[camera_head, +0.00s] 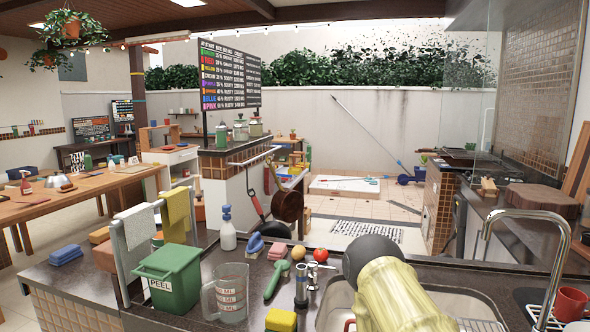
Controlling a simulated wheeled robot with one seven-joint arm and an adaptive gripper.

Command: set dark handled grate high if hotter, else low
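A tiled grill counter (440,200) stands at the back right, with dark metal parts (470,154) on its top. They are too small to tell whether one is the dark handled grate, or at which height it sits. I see no clear heat reading. A dark board (231,80) with coloured words and white lines of text stands at centre left; its small text is hard to read. My gripper is not in view. A pale yellow and dark grey rounded shape at the bottom, possibly part of my arm, hides part of the sink.
The near counter holds a green PEEL bin (168,280), a measuring jug (228,292), a spray bottle (227,228), a tomato (321,254) and a sink (450,302) with a curved tap (535,218). A wooden table (85,192) is at left. Tiled floor (372,203) shows behind the counter.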

